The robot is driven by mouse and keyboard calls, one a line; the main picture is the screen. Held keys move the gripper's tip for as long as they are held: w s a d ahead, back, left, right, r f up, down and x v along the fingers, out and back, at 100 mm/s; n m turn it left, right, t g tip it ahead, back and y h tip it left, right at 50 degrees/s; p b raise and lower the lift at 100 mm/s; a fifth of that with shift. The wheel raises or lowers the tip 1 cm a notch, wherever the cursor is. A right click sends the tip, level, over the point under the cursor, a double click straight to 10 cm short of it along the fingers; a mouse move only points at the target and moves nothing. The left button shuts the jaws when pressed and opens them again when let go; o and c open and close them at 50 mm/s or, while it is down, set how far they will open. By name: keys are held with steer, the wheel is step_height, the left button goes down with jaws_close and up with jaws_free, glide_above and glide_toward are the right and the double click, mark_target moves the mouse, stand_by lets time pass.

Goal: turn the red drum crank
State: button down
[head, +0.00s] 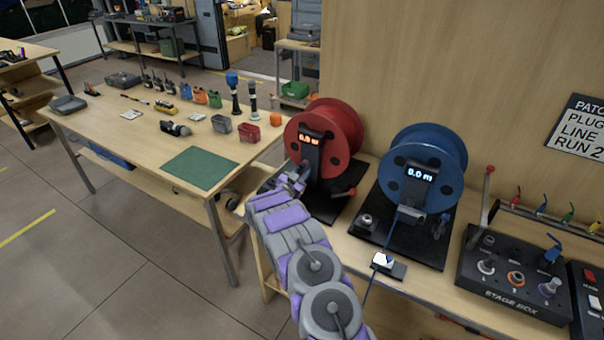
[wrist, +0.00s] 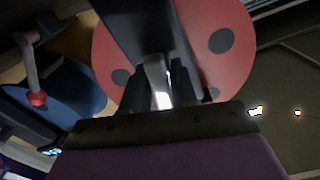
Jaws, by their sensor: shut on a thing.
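The red drum (head: 343,132) stands upright on a black base, with a dark post and an orange-lit readout (head: 309,138) in front. In the wrist view, a grey crank arm with a red knob (wrist: 37,98) shows at the left, apart from my fingers. My gripper (head: 293,180) is low at the front left of the red drum. In the wrist view, my gripper (wrist: 170,92) is shut on a grey metal piece (wrist: 155,75) in front of the drum's dark post; what it belongs to is unclear.
A blue drum (head: 425,158) reading 0.0 m stands to the right. A stage box (head: 515,275) with levers and plugs is further right. A small device (head: 388,262) lies near the bench front.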

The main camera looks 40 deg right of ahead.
steer(key=shift+m+p, duration=0.5)
steer(key=shift+m, duration=1.6)
steer(key=shift+s+f+m, duration=0.1)
steer(key=shift+f+m, duration=0.1)
steer(key=shift+m, duration=1.5)
steer(key=c, duration=1)
jaws_free()
steer(key=shift+r, duration=0.1)
steer(key=shift+c, duration=0.2)
steer(key=shift+a+p, duration=0.3)
steer(key=shift+a, duration=0.2)
steer(key=p+v, duration=0.2)
steer(key=v, duration=1.4)
steer(key=shift+a, duration=0.25)
steer(key=shift+s, duration=0.15)
